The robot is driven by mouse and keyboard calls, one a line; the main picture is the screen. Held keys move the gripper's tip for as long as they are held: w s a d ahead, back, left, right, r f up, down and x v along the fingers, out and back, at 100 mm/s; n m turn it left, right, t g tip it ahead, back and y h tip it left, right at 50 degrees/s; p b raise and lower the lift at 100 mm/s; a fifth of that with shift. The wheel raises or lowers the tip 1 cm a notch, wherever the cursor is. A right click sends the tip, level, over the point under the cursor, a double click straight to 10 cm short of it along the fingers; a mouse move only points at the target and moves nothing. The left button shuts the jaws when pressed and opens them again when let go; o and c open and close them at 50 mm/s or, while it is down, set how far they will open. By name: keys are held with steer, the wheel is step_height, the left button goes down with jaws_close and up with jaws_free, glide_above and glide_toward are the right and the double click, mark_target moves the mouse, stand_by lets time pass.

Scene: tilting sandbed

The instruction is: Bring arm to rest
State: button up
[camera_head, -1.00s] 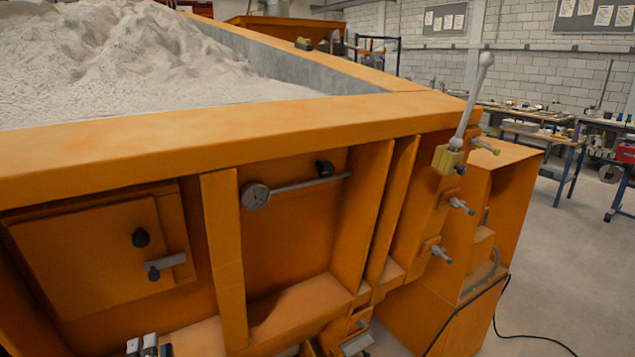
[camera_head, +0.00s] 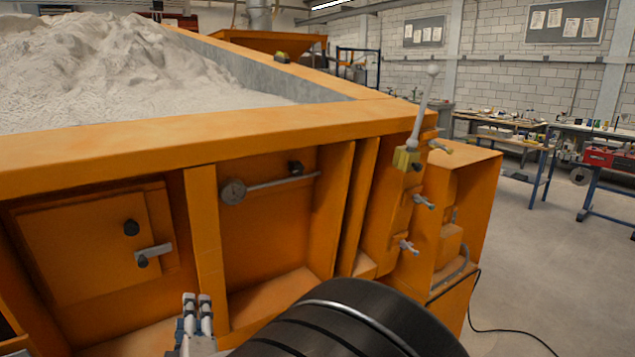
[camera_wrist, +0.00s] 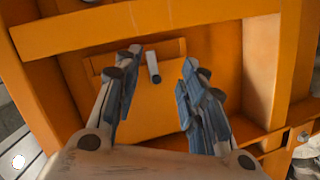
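My gripper (camera_head: 197,308) shows at the bottom of the head view, in front of the orange sandbed frame (camera_head: 205,240). In the wrist view its two blue-padded fingers (camera_wrist: 158,82) stand apart with nothing between them. Past the fingers is an orange door panel (camera_wrist: 140,105) with a grey latch handle (camera_wrist: 153,67); I see no contact with it. In the head view the door (camera_head: 85,245) has two black knobs and a grey latch (camera_head: 153,251). A dark rounded part of my arm covers the bottom middle.
Pale sand (camera_head: 100,75) fills the bed above. A lever (camera_head: 423,105) with a white ball rises from the right corner, above protruding valve handles (camera_head: 423,202). A dial gauge (camera_head: 233,191) sits in the middle recess. A cable (camera_head: 500,330) lies on open floor at right.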

steer(key=s+d+r+m+g+h, duration=0.1)
steer(key=s+d+r+m+g, duration=0.2)
steer(key=d, duration=0.7)
steer(key=s+d+m+g+h, duration=0.1)
steer(key=d+m+g, duration=0.2)
steer(key=d+m, duration=0.5)
steer(key=s+d+f+m+g+h, duration=0.3)
steer(key=s+d+m+g+h, duration=0.1)
steer(key=s+d, duration=1.5)
steer(key=s+m+g, duration=0.1)
steer(key=m, duration=0.1)
steer(key=shift+s+m+g+h, duration=0.25)
steer(key=shift+m+g+h, duration=0.05)
steer(key=shift+m, duration=0.1)
